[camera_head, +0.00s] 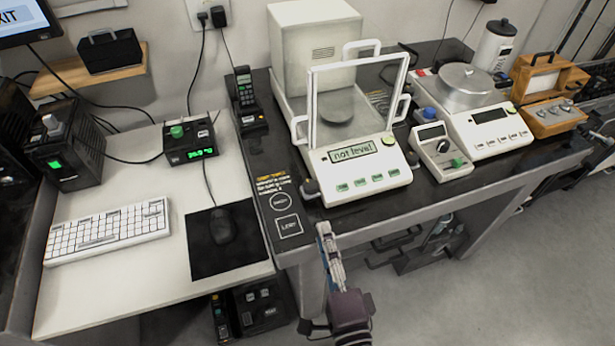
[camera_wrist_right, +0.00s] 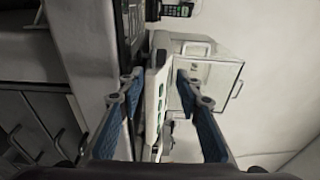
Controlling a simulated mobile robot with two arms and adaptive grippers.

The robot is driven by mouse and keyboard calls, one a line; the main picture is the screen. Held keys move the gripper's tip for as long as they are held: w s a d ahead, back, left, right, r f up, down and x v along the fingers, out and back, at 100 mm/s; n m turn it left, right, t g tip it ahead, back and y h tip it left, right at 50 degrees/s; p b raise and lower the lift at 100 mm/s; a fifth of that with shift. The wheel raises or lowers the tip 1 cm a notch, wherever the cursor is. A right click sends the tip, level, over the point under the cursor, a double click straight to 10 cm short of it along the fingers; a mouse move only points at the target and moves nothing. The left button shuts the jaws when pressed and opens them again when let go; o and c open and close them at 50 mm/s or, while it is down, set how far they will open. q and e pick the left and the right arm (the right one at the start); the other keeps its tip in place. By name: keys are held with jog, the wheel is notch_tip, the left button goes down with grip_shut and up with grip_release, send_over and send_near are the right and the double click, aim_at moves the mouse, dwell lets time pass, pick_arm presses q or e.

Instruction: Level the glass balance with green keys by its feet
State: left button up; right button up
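The glass balance (camera_head: 355,165) with green keys stands on the dark weighing table, its display (camera_head: 352,151) reading "not level". Its glass draft shield (camera_head: 345,95) rises behind the keys. A dark foot knob (camera_head: 310,187) shows at its front left corner; any other feet are hard to make out. My right gripper (camera_head: 325,232) is in front of the table's front edge, just below the balance, apart from it. In the right wrist view my right gripper (camera_wrist_right: 158,90) is open, its blue-padded fingers apart, with the balance's front panel (camera_wrist_right: 155,100) beyond and between them. My left gripper is not in view.
A second balance (camera_head: 485,125) with a round metal cover, a small device (camera_head: 440,150) and a wooden weight box (camera_head: 548,85) stand to the right. A phone (camera_head: 247,100) is at the left rear. A desk with keyboard (camera_head: 108,231) and mouse (camera_head: 222,225) is left.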

aim_at(312, 192)
jog(key=w, duration=0.4)
jog(key=w+a+p, duration=0.1)
jog(key=w, duration=0.2)
jog(key=w+a+p, duration=0.1)
jog(key=w, duration=0.3)
jog(key=shift+w+a+r, duration=0.1)
jog(key=shift+w+a, duration=0.05)
jog(key=shift+w, duration=0.15)
grip_shut()
